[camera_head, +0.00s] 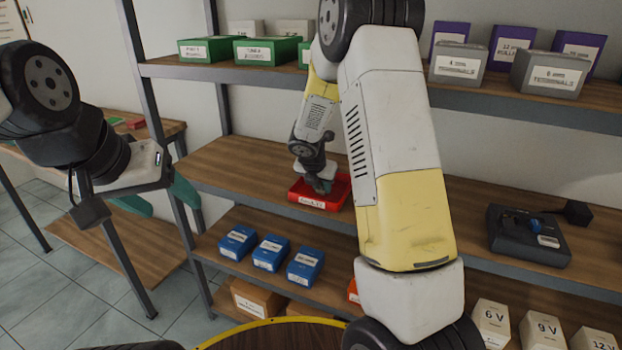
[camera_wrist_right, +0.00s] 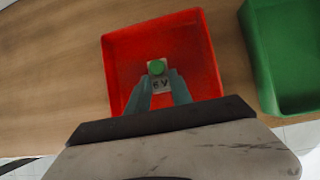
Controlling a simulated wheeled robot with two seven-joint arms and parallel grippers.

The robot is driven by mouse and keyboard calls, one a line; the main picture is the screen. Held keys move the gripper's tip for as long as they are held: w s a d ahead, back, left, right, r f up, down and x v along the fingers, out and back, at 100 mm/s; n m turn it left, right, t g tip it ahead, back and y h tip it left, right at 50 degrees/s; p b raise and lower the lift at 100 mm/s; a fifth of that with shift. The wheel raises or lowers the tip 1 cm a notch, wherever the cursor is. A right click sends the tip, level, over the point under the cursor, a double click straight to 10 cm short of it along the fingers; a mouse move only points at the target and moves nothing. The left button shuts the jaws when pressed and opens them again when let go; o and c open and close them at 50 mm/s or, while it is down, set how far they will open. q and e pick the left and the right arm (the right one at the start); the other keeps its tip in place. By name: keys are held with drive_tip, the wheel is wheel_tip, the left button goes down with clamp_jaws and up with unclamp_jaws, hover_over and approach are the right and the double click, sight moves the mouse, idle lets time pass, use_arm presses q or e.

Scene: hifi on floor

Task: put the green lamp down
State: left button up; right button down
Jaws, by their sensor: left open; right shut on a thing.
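The green lamp (camera_wrist_right: 157,68) is a small light block with a round green top and a "6 V" label. My right gripper (camera_wrist_right: 160,82) is shut on it, with the teal fingers on either side. The lamp is over or inside the red tray (camera_wrist_right: 125,55); I cannot tell whether it touches the bottom. In the head view the red tray (camera_head: 338,197) sits on the middle shelf, and my right gripper (camera_head: 322,184) points down into it. The lamp is hidden there. My left gripper (camera_head: 160,200) is open and empty, left of the shelf unit.
A green bin (camera_wrist_right: 285,55) stands right of the red tray in the wrist view. Blue boxes (camera_head: 271,253) stand on the shelf below, and voltage-labelled boxes (camera_head: 543,330) at lower right. A dark device (camera_head: 528,237) sits on the middle shelf's right. Green boxes (camera_head: 267,51) stand above.

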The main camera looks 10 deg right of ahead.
drive_tip(key=c, duration=1.1)
unclamp_jaws()
drive_tip(key=shift+c, duration=0.2)
drive_tip(key=v, duration=1.2)
drive_tip(key=s+d+r+m+y, duration=0.25)
drive_tip(key=s+r+m, duration=0.55)
drive_tip(key=s+m, duration=0.5)
drive_tip(key=s+a+r+m+y, duration=0.1)
drive_tip(key=s+m, duration=0.6)
drive_tip(key=s+a+r+m+y, duration=0.2)
drive_tip(key=s+m, duration=0.5)
drive_tip(key=m, duration=0.1)
drive_tip(key=shift+s+r+m+t, duration=0.2)
drive_tip(key=shift+m+t, duration=0.1)
